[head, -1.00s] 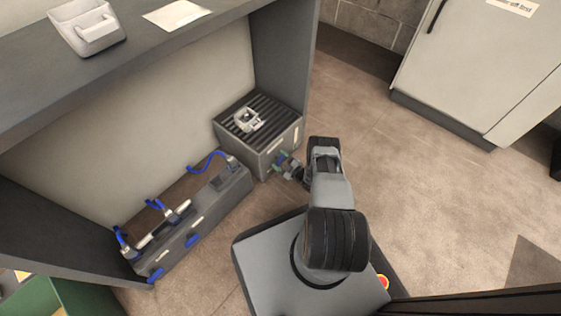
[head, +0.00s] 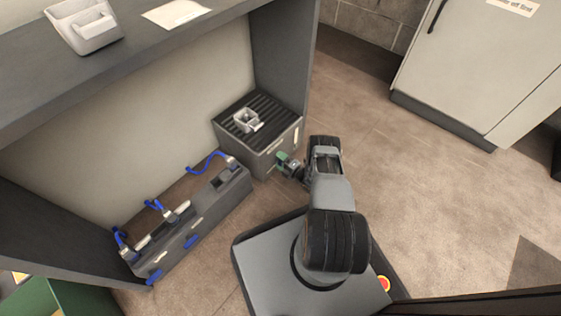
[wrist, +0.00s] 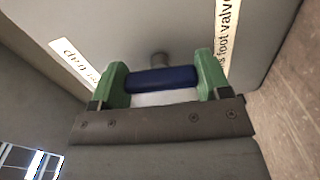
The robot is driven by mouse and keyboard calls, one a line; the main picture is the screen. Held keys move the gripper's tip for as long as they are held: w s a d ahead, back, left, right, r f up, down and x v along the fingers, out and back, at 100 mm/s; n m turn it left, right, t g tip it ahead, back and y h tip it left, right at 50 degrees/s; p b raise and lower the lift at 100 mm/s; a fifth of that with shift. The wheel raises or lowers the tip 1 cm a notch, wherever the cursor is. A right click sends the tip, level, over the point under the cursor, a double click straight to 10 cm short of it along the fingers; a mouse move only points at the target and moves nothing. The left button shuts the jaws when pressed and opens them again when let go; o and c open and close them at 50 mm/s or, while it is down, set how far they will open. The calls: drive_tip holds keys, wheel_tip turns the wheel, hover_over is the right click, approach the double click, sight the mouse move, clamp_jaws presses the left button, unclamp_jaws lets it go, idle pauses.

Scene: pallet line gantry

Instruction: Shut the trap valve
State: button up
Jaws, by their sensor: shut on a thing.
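The trap valve's blue handle (wrist: 160,79) shows in the wrist view, on a short grey stem from the grey box's face. My gripper (head: 284,162) is at the front of the grey box (head: 262,158) in the head view. In the wrist view the green fingers of my gripper (wrist: 160,72) are shut on the handle, one at each end. The handle lies across the picture between them. A label ending in "trap" (wrist: 75,62) is to the left, and a "foot valve" label (wrist: 228,35) is to the right. In the head view my gripper hides the handle.
A low grey manifold (head: 205,215) with blue hoses and levers stands left of the box. A small pale fitting (head: 247,120) sits on the box's ribbed top. A dark shelf (head: 130,60) overhangs at the left. Open floor (head: 420,190) lies to the right.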

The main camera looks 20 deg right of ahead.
drive_tip(key=shift+w+n, duration=0.1)
drive_tip(key=shift+n, duration=0.6)
drive_tip(key=o, duration=0.9)
